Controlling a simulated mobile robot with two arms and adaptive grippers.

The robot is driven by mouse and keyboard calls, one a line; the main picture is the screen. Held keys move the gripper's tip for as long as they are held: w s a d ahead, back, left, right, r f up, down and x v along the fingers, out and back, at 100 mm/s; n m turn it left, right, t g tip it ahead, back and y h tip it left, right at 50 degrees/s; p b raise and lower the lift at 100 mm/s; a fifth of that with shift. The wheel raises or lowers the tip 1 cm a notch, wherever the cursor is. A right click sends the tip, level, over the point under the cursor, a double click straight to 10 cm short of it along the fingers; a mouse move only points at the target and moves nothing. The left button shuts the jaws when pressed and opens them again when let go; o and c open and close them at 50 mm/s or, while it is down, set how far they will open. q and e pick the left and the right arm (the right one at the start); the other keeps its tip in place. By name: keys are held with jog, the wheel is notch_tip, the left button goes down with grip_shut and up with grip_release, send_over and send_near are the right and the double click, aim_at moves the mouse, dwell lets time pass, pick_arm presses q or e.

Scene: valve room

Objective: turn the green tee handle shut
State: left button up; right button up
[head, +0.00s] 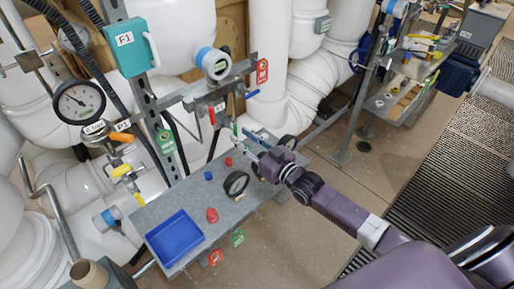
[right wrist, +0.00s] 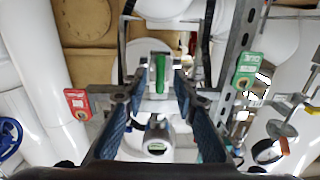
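The green tee handle (right wrist: 160,73) stands upright in the right wrist view, between the tips of my right gripper (right wrist: 160,87). A gap shows on each side of it, so the fingers are open and not touching it in this view. In the head view the handle is a small green piece (head: 235,128) under the manifold, just left of my right gripper (head: 248,141), which reaches in from the right above the grey bench. How far the fingertips are from it in depth is hard to tell. My left gripper is not in view.
The grey bench (head: 190,190) holds a blue tray (head: 174,238), a loose gauge (head: 236,184) and red and blue caps. Red (head: 262,71) and green (head: 165,141) tags hang near the manifold. A metal post (head: 158,120) stands to its left. A shelf rack stands back right.

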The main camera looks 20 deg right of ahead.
jog(key=v, duration=0.8)
jog(key=shift+s, duration=0.15)
jog(key=s+d+f+m+g+h, duration=0.15)
jog(key=s+f, duration=0.35)
jog(key=f, duration=0.7)
jog(key=s+d+f+g+h, duration=0.2)
jog(key=s+d+f+g, duration=0.15)
jog(key=f, duration=0.85)
jog(key=s+d+f+m+g+h, duration=0.15)
jog(key=s+f, duration=0.35)
jog(key=f, duration=0.7)
jog(key=s+a+f+g, duration=0.2)
jog(key=s+f, duration=0.4)
jog(key=s, duration=0.5)
jog(key=s+a+f+n+g+b, duration=0.1)
jog(key=s+f+g, duration=0.3)
jog(key=s, duration=0.8)
jog(key=s+a+f+g+h, duration=0.1)
jog(key=s+a+f+g, duration=0.2)
jog(key=s+f, duration=0.6)
jog(key=s+a, duration=0.1)
jog(key=s, duration=0.2)
jog(key=shift+n, duration=0.3)
jog(key=shift+w+g, duration=0.1)
jog(key=shift+g, duration=0.15)
